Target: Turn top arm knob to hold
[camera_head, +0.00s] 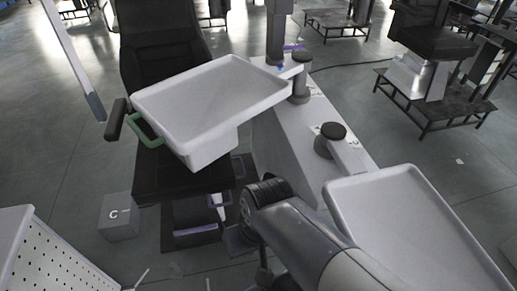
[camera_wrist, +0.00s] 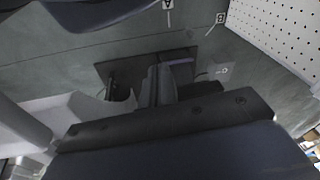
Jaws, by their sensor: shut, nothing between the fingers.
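Two knob-like round posts stand on the white unit in the head view. One has a black cap (camera_head: 333,131) and sits near small dark markings I cannot read. The other, a grey post (camera_head: 300,88), is farther back at the joint of the upper tray's arm. I cannot tell which is the top arm knob or how either is set. My dark arm reaches up from the bottom of the head view, left of the black-capped post and apart from it. My gripper (camera_wrist: 160,87) shows in the wrist view as narrow grey fingers, shut and empty, over the floor.
A white tray (camera_head: 215,95) with a green handle (camera_head: 143,131) hangs before a black chair (camera_head: 160,35). Another white tray (camera_head: 410,225) is at the right.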

